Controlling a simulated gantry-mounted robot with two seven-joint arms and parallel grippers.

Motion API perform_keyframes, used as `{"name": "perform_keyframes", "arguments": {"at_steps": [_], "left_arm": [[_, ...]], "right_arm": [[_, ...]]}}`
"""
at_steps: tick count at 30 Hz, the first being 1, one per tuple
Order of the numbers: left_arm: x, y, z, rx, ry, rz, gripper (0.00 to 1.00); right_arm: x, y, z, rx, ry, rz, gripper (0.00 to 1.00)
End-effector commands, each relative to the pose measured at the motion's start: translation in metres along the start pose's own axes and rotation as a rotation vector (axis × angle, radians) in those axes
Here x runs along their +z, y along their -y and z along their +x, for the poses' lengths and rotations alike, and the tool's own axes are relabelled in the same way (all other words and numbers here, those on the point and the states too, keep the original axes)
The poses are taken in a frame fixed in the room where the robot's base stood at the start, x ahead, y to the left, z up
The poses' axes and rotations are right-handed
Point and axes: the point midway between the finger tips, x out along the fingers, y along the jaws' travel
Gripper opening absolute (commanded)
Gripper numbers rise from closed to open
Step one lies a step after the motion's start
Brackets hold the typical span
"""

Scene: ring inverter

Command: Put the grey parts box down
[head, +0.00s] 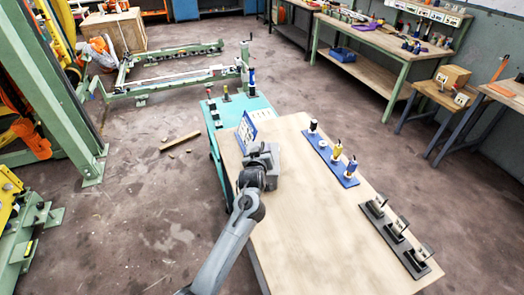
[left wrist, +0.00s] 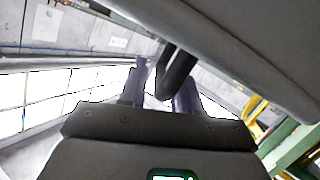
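A grey boxy shape shows there; I cannot clearly tell a grey parts box apart from the hand. In the left wrist view the two fingers of my left gripper (left wrist: 158,80) stand apart. My right gripper is not in view.
A blue-edged white panel (head: 246,130) stands at the table's left edge. A blue holder (head: 328,162) with several upright pieces and dark stands (head: 397,237) line the right edge. A teal bench (head: 234,112) adjoins behind. The table's middle and near part are clear.

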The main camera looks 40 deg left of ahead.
Motion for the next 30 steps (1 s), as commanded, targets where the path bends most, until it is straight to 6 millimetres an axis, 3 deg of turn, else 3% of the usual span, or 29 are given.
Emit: {"name": "perform_keyframes", "arguments": {"at_steps": [2,14,20,30], "left_arm": [[0.000,0.000,0.000,0.000,0.000,0.000,0.45],[-0.002,-0.001,-0.004,0.000,0.000,0.000,0.45],[-0.003,-0.001,-0.028,0.000,0.000,-0.001,0.45],[-0.003,-0.001,-0.090,0.000,0.000,-0.002,0.45]], "right_arm": [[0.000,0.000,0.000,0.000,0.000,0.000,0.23],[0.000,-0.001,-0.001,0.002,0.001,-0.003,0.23],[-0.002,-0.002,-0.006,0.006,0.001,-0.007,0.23],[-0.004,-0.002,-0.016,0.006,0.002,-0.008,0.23]]}}
